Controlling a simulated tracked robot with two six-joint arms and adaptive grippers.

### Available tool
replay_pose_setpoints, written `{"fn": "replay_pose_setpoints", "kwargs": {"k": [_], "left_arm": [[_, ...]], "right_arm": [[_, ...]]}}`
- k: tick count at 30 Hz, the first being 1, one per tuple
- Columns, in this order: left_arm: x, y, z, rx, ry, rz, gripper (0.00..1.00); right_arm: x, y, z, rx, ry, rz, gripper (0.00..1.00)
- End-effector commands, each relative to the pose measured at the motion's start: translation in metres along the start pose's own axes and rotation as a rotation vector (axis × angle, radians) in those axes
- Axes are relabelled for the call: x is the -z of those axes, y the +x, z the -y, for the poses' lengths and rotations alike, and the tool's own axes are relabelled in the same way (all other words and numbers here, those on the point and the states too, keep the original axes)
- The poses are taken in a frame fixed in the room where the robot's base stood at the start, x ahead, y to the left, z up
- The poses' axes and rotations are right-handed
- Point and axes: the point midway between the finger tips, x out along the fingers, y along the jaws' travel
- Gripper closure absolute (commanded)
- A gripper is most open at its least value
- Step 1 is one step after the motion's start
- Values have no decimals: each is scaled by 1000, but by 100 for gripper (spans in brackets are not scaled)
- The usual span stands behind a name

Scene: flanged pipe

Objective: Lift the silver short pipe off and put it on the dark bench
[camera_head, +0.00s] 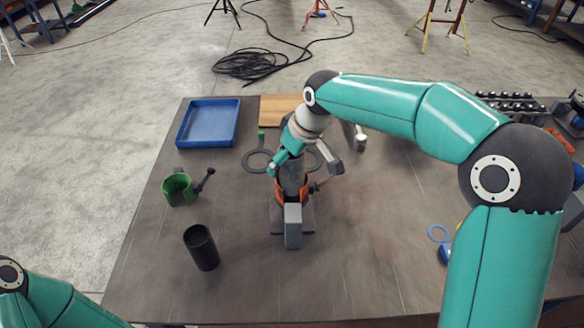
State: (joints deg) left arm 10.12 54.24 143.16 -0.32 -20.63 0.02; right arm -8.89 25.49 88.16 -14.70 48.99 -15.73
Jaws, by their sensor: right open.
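A grey upright pipe (292,182), probably the silver short pipe, stands in an assembly near the middle of the dark bench (345,265). An orange clamp (305,188) sits around the assembly, with a grey block (293,226) in front. My right gripper (303,170) is open over the pipe's upper part, one finger to its left and one to its right. It hides the top of the pipe, and I cannot tell whether the fingers touch it. My left arm shows at the lower left corner; its gripper is out of view.
Behind are a blue tray (208,122), a wooden board (279,108) and a dark ring (257,162). The bench's front middle is clear.

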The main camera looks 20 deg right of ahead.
Motion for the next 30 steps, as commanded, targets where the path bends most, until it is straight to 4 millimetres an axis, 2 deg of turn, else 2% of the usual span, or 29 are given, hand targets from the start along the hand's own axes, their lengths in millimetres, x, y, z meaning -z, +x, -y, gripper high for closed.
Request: {"fn": "replay_pose_setpoints", "kwargs": {"k": [4, 18, 19, 30], "left_arm": [[0, 0, 0, 0, 0, 0, 60], [0, 0, 0, 0, 0, 0, 60], [0, 0, 0, 0, 0, 0, 60], [0, 0, 0, 0, 0, 0, 60]], "right_arm": [[0, 0, 0, 0, 0, 0, 11], [0, 0, 0, 0, 0, 0, 89], [1, -1, 0, -1, 0, -3, 92], [3, -5, 0, -1, -1, -4, 92]]}}
